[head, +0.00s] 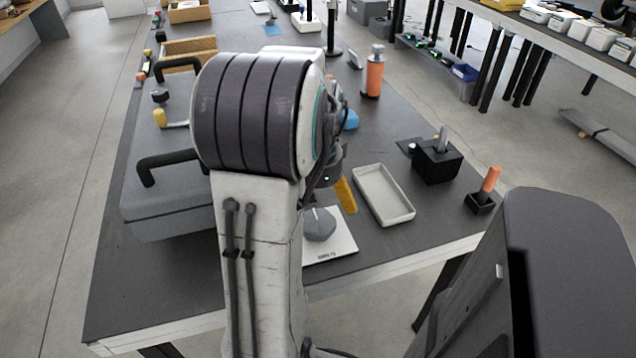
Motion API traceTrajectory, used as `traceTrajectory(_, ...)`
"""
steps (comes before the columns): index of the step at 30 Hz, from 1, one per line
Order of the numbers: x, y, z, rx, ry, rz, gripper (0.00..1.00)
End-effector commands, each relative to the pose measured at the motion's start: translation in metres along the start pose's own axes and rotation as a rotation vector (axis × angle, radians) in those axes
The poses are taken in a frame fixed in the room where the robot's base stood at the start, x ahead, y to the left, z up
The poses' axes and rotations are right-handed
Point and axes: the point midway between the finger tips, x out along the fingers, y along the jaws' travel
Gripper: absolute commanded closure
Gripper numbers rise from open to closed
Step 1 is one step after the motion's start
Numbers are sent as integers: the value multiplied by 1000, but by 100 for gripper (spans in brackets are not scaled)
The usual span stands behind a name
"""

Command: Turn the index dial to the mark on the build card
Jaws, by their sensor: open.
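A dark grey faceted dial (319,224) sits on a white plate (340,243) near the table's front edge, just right of my arm. Small dark print shows on the plate's front edge, too small to read. My arm hides the plate's left part. My gripper (335,180) is open, above and behind the dial and mostly hidden by my arm. A yellow-orange piece (346,196) slants down beside it; I cannot tell if it is a finger or a separate thing. No dial mark is legible, and I cannot make out a build card.
A cream tray (404,214) lies right of the dial. Beyond it stand a black block (437,162) with a grey peg and a black base (479,203) with an orange peg. A grey case (165,205) with black handles is at left. An orange bottle (374,78) stands farther back.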

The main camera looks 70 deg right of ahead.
Motion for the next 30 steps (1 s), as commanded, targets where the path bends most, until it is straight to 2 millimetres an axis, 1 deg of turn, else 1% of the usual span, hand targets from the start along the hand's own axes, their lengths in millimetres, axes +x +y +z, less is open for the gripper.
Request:
traceTrajectory(1,-10,-1,-1,0,3,-5,0)
traceTrajectory(6,-36,-1,0,0,2,-4,0)
traceTrajectory(12,-56,-1,0,0,1,-3,0)
traceTrajectory(18,-64,0,0,0,1,-1,0)
traceTrajectory(30,-65,0,0,0,0,-1,0)
